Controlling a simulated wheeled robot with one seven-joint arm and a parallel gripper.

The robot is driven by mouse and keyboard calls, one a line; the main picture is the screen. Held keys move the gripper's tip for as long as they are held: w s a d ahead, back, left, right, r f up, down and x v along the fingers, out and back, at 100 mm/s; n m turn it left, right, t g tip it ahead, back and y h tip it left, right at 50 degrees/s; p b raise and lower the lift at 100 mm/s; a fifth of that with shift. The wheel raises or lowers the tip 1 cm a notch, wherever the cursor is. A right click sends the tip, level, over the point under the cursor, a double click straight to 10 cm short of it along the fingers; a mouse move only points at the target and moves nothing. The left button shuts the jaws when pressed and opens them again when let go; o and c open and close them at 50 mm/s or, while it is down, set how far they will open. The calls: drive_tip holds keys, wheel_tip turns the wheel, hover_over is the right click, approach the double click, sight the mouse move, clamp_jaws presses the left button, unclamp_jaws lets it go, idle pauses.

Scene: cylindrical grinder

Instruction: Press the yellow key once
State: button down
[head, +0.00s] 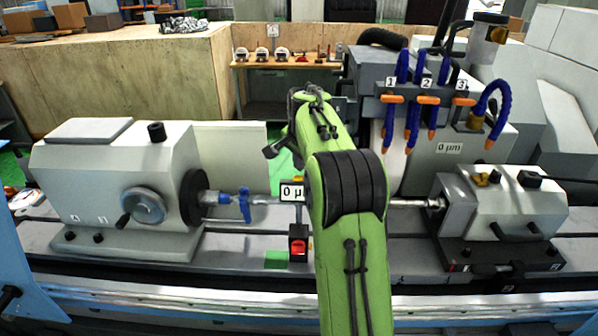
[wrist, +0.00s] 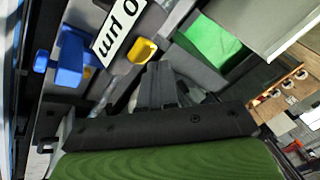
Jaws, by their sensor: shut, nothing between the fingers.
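In the wrist view a yellow block-like piece (wrist: 142,50), which looks like the yellow key, sits beside the white "0 µm" label (wrist: 120,30). My gripper (wrist: 157,72) is shut and empty, its dark fingertips just below and right of the yellow piece in the picture. I cannot tell whether they touch it. The "0 µm" label (head: 291,192) shows there just left of my arm, above a black box with a red key (head: 298,248).
A blue clamp (head: 245,205) sits on the workpiece shaft; a blue part (wrist: 70,60) is left in the wrist view. The grey headstock (head: 125,185) stands left, the tailstock (head: 515,210) right. Hoses with orange nozzles (head: 428,100) hang behind my arm.

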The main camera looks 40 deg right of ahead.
drive_tip(key=shift+d+r, duration=0.1)
drive_tip(key=shift+r, duration=0.15)
drive_tip(key=r+p, duration=0.1)
drive_tip(key=w+r, duration=0.1)
drive_tip(key=r, duration=0.1)
drive_tip(key=d+r+p, duration=0.1)
drive_tip(key=shift+w+r+p, duration=0.3)
drive_tip(key=shift+p, duration=0.05)
drive_tip(key=shift+f, duration=0.1)
idle(0.7)
